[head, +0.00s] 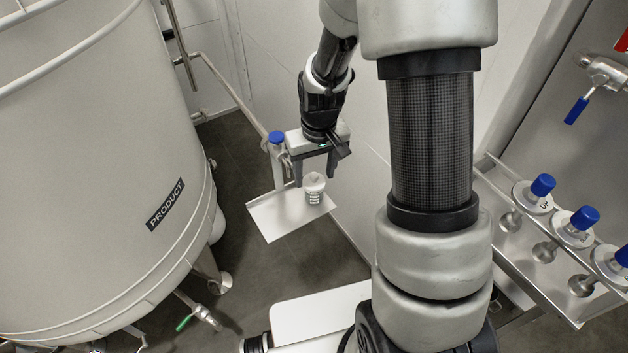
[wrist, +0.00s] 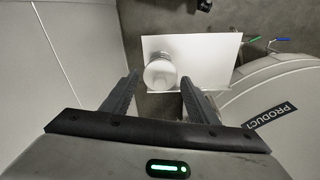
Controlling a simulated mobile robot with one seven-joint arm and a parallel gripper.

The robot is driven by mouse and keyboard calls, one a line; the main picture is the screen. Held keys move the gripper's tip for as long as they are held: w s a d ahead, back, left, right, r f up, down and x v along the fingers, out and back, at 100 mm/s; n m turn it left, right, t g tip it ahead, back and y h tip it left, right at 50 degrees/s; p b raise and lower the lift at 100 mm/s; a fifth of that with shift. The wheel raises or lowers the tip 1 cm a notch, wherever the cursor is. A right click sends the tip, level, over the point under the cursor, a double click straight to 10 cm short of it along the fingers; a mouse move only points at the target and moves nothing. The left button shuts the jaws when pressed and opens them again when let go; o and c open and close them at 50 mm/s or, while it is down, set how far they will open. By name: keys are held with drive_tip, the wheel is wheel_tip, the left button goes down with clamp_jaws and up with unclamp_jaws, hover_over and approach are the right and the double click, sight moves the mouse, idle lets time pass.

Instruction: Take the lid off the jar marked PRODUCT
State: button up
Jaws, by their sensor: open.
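A small white jar with a white lid (head: 314,181) stands upright on a white shelf plate (head: 268,222). Dark print shows on the jar's side (head: 313,198), too small to read. In the wrist view the lid (wrist: 160,74) is seen from above, round and pale, on the plate (wrist: 218,50). My gripper (head: 315,180) is open, with its fingers pointing down over the plate. In the wrist view the jar lies just beyond and between the two fingertips (wrist: 160,80). I cannot tell if either finger touches it.
A large tank marked PRODUCT (head: 100,120) stands left of the plate. A blue-capped fitting (head: 276,138) rises behind the plate. A rack (head: 535,250) with blue-knobbed parts (head: 584,217) is at right. A blue-handled valve (head: 577,108) is on the right wall.

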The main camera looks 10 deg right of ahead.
drive_tip(key=shift+f, duration=0.35)
drive_tip(key=shift+c, duration=0.5)
drive_tip(key=c, duration=0.7)
drive_tip(key=shift+o, duration=0.2)
